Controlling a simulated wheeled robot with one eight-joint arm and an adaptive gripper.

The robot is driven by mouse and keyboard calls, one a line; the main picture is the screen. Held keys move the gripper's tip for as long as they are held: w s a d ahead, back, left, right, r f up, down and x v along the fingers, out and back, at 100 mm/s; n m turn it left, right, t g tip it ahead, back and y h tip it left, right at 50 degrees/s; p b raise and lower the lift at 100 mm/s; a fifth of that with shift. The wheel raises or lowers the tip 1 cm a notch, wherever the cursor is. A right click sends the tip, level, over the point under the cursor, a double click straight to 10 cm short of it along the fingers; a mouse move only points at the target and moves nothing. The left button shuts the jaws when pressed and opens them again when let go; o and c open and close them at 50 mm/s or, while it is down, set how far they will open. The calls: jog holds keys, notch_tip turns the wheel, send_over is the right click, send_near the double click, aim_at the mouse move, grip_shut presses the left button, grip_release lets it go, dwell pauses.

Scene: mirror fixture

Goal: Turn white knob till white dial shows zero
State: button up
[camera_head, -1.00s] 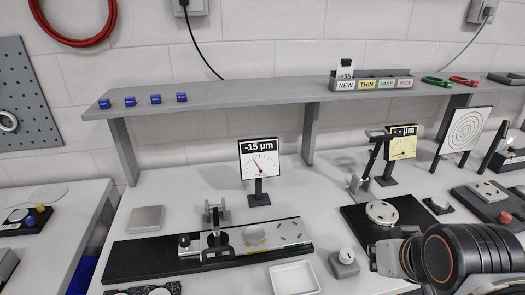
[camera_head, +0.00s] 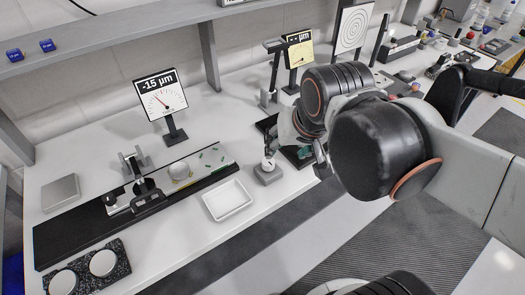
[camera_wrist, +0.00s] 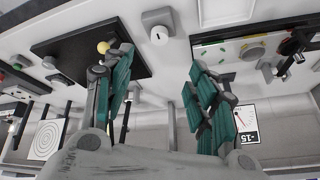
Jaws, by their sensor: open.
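The white dial (camera_head: 162,96) stands on a dark post on the bench and reads -15 µm. Its needle points up and left of centre. The white knob (camera_head: 268,164) sits on a small grey block at the bench's front, with a dark mark on it. It also shows in the wrist view (camera_wrist: 159,33), beyond and between the fingertips. My gripper (camera_wrist: 160,60) is open and empty, with its teal-padded fingers on either side of the line to the knob. In the head view my gripper (camera_head: 296,150) is close to the knob, partly hidden behind my arm. Contact does not show.
A white tray (camera_head: 228,199) lies just left of the knob block. A yellow dial (camera_head: 299,53) is farther back. A shelf (camera_head: 110,48) overhangs the bench's rear.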

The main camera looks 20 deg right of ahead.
jog(key=w+m+g+p, duration=0.2)
jog(key=w+m+g, duration=0.1)
jog(key=w+m, duration=0.3)
jog(key=m+g+p, duration=0.1)
jog(key=m+g, duration=0.2)
jog(key=m, duration=0.3)
send_over(268, 162)
notch_tip(268, 162, down, 4)
notch_tip(268, 162, down, 13)
jog(key=b, duration=0.4)
jog(key=shift+f, duration=0.1)
jog(key=c, duration=1)
